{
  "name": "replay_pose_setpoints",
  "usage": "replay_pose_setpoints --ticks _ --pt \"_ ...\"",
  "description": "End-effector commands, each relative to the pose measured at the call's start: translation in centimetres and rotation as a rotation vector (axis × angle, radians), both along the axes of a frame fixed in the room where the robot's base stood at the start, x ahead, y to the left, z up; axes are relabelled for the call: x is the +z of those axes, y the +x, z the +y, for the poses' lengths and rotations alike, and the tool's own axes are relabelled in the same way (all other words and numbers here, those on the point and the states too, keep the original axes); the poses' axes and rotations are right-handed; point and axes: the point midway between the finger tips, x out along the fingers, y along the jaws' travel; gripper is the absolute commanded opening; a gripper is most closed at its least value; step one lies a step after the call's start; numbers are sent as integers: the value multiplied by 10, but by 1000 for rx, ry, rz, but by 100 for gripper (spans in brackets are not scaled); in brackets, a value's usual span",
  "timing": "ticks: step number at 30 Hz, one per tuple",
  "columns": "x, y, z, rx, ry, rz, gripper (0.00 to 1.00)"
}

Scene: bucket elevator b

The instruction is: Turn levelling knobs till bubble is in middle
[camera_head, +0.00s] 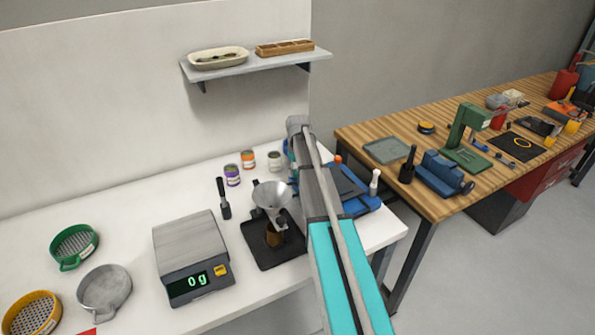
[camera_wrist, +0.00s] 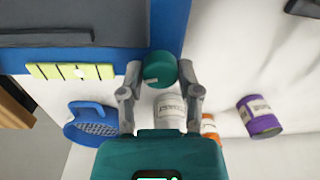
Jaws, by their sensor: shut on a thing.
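In the wrist view my gripper (camera_wrist: 160,72) has its two grey fingers on either side of a round teal knob (camera_wrist: 161,69) and is shut on it. The knob sits at the edge of a blue-framed device (camera_wrist: 172,22) with a dark grey top. A yellow-green level vial (camera_wrist: 100,71) lies along the blue edge, left of the knob. Its pale bubble (camera_wrist: 81,72) appears a little right of the vial's middle. In the head view the blue device (camera_head: 365,200) is partly hidden behind my arm, which also hides my gripper.
A blue sieve (camera_wrist: 82,130), a pale jar (camera_wrist: 170,110) and a purple jar (camera_wrist: 259,117) stand near my gripper. A scale (camera_head: 190,250) reading 0 g and a funnel (camera_head: 272,195) stand to the left. A wooden bench (camera_head: 430,205) is at the right.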

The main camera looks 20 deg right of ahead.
Motion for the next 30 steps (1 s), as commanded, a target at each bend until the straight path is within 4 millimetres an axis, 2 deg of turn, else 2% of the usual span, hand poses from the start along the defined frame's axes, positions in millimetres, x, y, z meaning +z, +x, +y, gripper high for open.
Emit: replay_pose_setpoints --ticks 12,23,24,29,30 --pt "0 -1 0 -261 0 0 0" --pt "0 -1 0 -280 0 1 0" --pt "0 -1 0 -280 0 1 50" --pt "0 -1 0 -279 0 0 79" --pt "0 -1 0 -279 0 0 79"
